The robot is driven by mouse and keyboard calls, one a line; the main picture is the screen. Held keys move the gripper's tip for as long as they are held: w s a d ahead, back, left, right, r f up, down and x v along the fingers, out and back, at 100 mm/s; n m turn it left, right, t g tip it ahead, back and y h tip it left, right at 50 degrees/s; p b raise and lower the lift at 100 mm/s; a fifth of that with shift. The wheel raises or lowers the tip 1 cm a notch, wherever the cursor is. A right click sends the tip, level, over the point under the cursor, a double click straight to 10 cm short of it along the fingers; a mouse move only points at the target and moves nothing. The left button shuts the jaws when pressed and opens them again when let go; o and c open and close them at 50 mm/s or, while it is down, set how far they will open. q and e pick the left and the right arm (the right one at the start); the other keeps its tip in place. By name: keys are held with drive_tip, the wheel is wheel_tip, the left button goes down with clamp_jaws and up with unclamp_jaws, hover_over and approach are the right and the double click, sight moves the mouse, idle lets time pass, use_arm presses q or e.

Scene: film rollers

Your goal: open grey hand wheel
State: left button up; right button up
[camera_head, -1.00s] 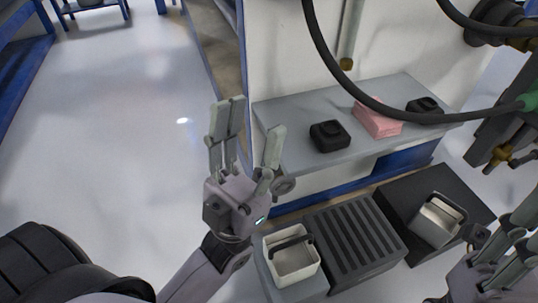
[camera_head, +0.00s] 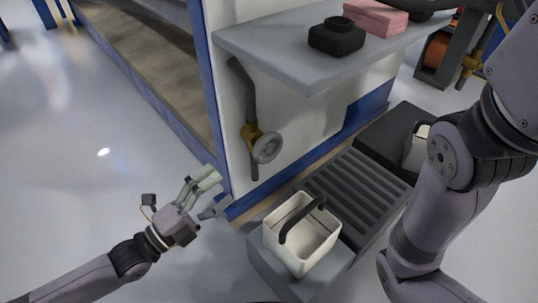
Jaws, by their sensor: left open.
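The grey hand wheel (camera_head: 267,148) sits on a brass valve (camera_head: 250,131) on a grey pipe, fixed to the white wall below the grey shelf. It is in plain view and nothing covers it. My left gripper (camera_head: 213,193) is open and empty, low and to the left of the wheel, near the blue corner edge of the wall. It is apart from the wheel. My right arm (camera_head: 430,210) comes in at the right side; its gripper is outside the picture.
The grey shelf (camera_head: 290,66) juts out above the wheel, with a black block (camera_head: 337,38) and pink blocks (camera_head: 378,16) on it. A white bucket (camera_head: 300,240) with a dark handle stands below, beside a slatted grey platform (camera_head: 357,190). Open floor lies at the left.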

sight(269, 149)
use_arm(q)
drive_tip(key=b+x, duration=0.5)
drive_tip(key=x, duration=0.8)
drive_tip(key=shift+w+d+b, duration=0.1)
drive_tip(key=shift+b, duration=0.3)
drive_tip(key=shift+w+d+r, duration=0.15)
drive_tip(key=shift+w+d, duration=0.2)
drive_tip(key=shift+c, duration=0.3)
drive_tip(key=c, duration=1.1)
